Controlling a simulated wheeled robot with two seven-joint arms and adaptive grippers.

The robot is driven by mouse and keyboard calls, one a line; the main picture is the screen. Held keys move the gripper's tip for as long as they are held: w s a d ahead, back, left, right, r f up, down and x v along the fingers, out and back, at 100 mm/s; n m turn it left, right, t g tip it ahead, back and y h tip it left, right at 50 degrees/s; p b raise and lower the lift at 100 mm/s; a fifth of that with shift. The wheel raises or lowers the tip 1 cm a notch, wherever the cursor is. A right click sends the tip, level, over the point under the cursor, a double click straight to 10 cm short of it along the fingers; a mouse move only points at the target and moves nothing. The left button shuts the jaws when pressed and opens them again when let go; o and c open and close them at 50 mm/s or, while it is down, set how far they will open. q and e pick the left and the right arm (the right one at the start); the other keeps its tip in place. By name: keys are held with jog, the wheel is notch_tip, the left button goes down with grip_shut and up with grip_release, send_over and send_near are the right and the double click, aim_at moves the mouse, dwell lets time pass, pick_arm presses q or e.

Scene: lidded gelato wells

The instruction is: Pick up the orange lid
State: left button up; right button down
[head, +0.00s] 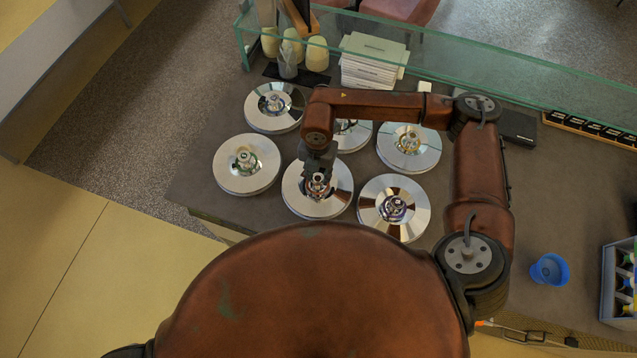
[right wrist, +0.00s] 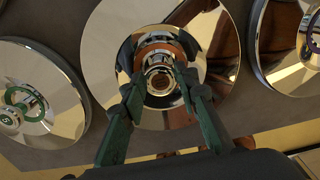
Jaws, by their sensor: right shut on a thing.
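The orange lid is a round mirror-like lid (head: 300,204) with an orange-brown ring around its central knob, in the front row middle of the head view. It also fills the middle of the right wrist view (right wrist: 105,60). My right gripper (head: 318,182) is above the lid's centre, pointing down. In the right wrist view its two fingers (right wrist: 160,88) are shut on the knob from either side. The lid looks level; I cannot tell whether it is raised off its well. My left gripper is not in view.
Several similar lids surround it: a green-ringed one (head: 232,179) to the left, a purple-ringed one (head: 415,196) to the right, others behind. A glass guard (head: 480,77) runs along the back. A blue cup (head: 549,270) and a bottle crate (head: 612,285) stand at right.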

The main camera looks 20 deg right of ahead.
jog(key=shift+r, duration=0.2)
dwell(0.4)
jog(key=shift+r, duration=0.2)
notch_tip(320, 180, up, 2)
jog(key=shift+r, duration=0.1)
jog(key=s+r+b, duration=0.3)
jog(key=s+r, duration=0.7)
jog(key=s, duration=0.4)
jog(key=shift+d, duration=0.4)
jog(key=shift+s, duration=0.1)
